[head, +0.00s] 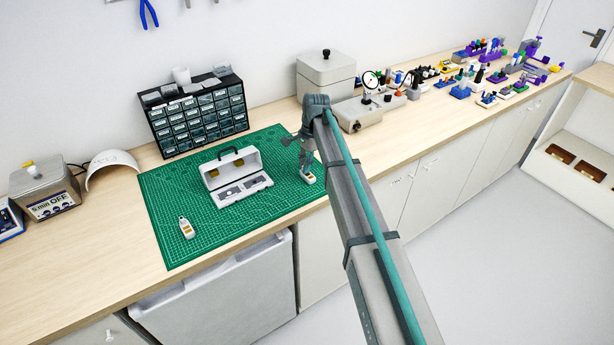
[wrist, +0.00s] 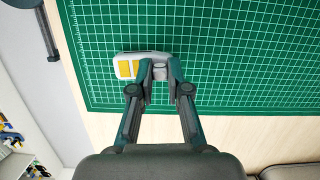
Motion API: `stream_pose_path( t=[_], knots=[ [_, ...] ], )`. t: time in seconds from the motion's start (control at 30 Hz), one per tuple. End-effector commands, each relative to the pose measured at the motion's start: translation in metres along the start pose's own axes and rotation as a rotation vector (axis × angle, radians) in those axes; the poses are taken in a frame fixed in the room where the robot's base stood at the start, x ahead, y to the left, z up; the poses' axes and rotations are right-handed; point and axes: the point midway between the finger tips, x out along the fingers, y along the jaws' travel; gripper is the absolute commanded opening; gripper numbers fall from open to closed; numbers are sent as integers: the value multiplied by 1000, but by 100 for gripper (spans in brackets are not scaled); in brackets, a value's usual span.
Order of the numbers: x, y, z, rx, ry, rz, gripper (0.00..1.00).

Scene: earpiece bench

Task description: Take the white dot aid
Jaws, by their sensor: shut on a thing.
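My gripper (head: 305,164) is at the right part of the green mat, pointing down. In the wrist view my gripper (wrist: 159,70) is shut on a pale aid (wrist: 136,67) with a yellow patch at its left end. The head view shows this aid (head: 308,176) under the fingers; I cannot tell if it touches the mat. The fingers hide part of it, and no white dot can be made out. A second, similar white aid (head: 187,228) with an orange-yellow patch lies on the mat at the left front.
An open white case (head: 240,193) stands mid-mat on the green cutting mat (head: 190,262). Behind are a drawer cabinet (head: 197,115) and a grey box (head: 326,75). A dial gauge stand (head: 357,117) is right of my arm. The mat's left front has free room.

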Motion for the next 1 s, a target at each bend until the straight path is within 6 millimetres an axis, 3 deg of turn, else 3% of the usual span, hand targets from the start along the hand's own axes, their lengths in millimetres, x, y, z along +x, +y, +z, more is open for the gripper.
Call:
stream_pose_path(
  t=[1.0],
  knots=[
    [-29, 0, 6, 0, 0, 0, 0]
  ],
)
